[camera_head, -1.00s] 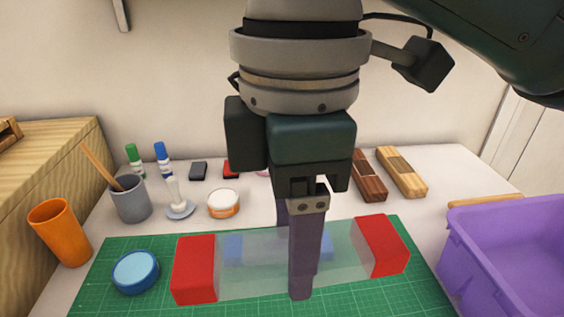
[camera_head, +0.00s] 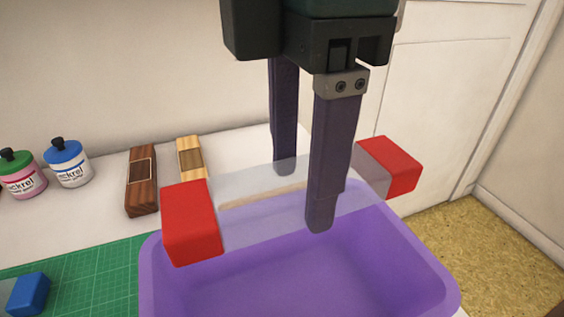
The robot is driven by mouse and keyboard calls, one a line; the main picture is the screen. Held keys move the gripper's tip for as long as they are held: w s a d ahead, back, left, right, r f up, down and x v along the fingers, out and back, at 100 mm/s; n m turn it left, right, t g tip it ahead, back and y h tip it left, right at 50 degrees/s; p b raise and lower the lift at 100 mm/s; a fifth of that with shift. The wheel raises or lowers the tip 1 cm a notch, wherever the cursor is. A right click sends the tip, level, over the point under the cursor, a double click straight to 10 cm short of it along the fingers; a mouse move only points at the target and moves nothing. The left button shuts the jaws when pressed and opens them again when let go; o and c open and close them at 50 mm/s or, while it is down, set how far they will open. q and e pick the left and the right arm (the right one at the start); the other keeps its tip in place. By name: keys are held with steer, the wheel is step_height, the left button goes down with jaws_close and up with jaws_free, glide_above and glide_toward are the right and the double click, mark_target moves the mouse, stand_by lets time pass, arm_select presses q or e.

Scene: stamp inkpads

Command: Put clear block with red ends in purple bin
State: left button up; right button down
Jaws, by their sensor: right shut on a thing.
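The clear block with red ends (camera_head: 265,213) is held level above the purple bin (camera_head: 152,282), over its far part. Its left red end hangs over the bin's far left rim, and its right red end is near the far right rim. My right gripper (camera_head: 302,200) is shut on the clear middle of the block, one finger on the near side and one on the far side. The bin's inside that shows is empty; its near part is cut off by the picture's lower edge. My left gripper is not in view.
A green cutting mat (camera_head: 88,281) with a blue block (camera_head: 28,294) lies left of the bin. A dark wooden block (camera_head: 142,181), a light wooden block (camera_head: 193,160) and two ink bottles (camera_head: 67,163) stand behind. The floor (camera_head: 470,235) shows at right.

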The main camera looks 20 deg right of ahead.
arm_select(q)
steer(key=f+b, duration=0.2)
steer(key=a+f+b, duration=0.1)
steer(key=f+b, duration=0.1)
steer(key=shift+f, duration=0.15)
arm_select(e)
glide_above(291, 313)
step_height(291, 313, down, 15)
steer(key=shift+r, duration=0.1)
arm_select(q)
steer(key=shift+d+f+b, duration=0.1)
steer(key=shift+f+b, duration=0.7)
steer(key=shift+b, duration=0.1)
arm_select(e)
step_height(291, 313, down, 5)
steer(key=shift+r, duration=0.15)
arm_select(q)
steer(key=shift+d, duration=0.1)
arm_select(e)
steer(key=shift+f, duration=0.25)
steer(key=shift+c, duration=0.6)
jaws_free()
